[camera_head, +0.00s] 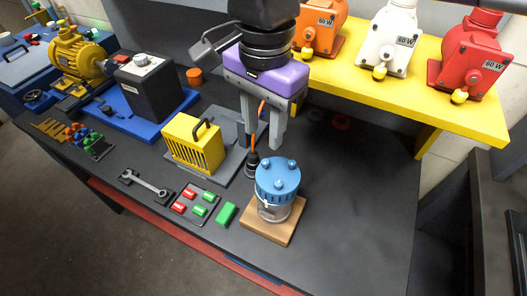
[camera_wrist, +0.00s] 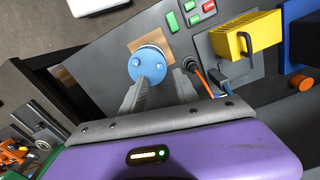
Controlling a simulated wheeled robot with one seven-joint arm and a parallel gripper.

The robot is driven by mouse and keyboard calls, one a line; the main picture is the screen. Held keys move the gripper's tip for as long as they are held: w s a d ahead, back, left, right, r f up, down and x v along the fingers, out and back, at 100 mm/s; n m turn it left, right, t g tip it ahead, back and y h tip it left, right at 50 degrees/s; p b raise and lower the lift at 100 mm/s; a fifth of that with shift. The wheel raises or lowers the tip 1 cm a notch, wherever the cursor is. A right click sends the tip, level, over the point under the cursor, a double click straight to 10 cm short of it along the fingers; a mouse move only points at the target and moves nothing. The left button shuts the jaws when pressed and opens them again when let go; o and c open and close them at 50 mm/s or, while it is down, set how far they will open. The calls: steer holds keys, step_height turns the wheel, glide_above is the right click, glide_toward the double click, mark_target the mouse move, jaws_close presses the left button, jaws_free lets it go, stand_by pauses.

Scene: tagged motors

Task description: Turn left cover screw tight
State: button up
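A small motor (camera_head: 273,208) with a grey body stands upright on a wooden block (camera_head: 262,228). Its round blue cover (camera_head: 279,176) carries three blue knob-like screws on top, with the left cover screw (camera_head: 266,165) at the upper left. How tight the screws are cannot be told. My gripper (camera_head: 263,144) hangs above and behind the motor, fingers down, apart and empty. In the wrist view the blue cover (camera_wrist: 147,65) lies beyond the fingertips of my gripper (camera_wrist: 160,82), and the fingers do not appear to touch it.
A black plug (camera_head: 253,160) with an orange cable stands just behind the motor. A yellow box (camera_head: 193,143) is at left, with a green block (camera_head: 226,213), tagged tray and wrench (camera_head: 150,184) nearby. A yellow shelf (camera_head: 420,95) holds several motors. The right tabletop is clear.

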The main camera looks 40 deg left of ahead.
mark_target(265, 162)
steer(key=shift+w+d, duration=0.1)
steer(key=shift+w, duration=0.1)
steer(key=shift+f+p, duration=0.75)
steer(key=shift+f, duration=3.05)
steer(key=shift+c, duration=0.5)
jaws_close()
